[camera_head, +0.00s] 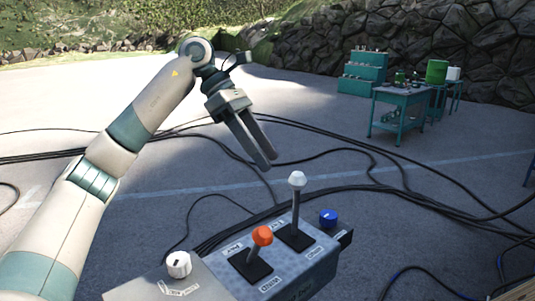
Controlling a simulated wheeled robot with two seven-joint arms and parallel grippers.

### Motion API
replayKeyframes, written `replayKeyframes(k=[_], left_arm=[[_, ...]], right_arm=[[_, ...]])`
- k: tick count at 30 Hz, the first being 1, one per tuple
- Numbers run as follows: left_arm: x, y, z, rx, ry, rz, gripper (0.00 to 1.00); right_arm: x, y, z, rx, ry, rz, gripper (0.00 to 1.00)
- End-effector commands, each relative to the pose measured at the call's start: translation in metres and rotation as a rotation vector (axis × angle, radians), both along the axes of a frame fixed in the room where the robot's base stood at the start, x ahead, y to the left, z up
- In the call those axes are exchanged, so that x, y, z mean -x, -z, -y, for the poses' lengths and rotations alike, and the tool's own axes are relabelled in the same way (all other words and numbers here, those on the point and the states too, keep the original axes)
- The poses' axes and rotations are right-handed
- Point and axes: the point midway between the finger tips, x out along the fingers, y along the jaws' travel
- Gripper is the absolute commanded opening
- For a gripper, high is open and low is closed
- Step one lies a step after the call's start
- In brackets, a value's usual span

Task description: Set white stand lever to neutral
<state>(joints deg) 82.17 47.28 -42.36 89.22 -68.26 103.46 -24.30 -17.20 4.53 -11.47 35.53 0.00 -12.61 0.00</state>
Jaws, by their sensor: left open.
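The white-knobbed lever (296,205) stands nearly upright on the right part of the grey control stand (318,268). Its white knob is at the top of a dark shaft, over a black plate with small labels. Beside it to the left is a shorter lever with an orange knob (262,237), leaning to the right. My left gripper (269,165) is open and empty, its fingers pointing down and to the right. In the picture its tips are just above and left of the white knob, apart from it. My right gripper is out of view.
A white rotary knob (178,264) and a blue knob (328,217) sit at either side of the levers. Black cables (330,152) lie across the pavement. A teal workbench (398,97) and teal steps stand far back by the rock wall.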

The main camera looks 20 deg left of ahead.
Motion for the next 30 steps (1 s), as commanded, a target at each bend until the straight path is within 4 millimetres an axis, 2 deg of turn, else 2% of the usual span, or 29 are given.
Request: replayKeyframes(k=[30], left_arm=[[0.000, -0.048, -0.037, 0.001, 0.000, 0.000, 0.50]], right_arm=[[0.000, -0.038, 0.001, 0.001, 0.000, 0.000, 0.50]])
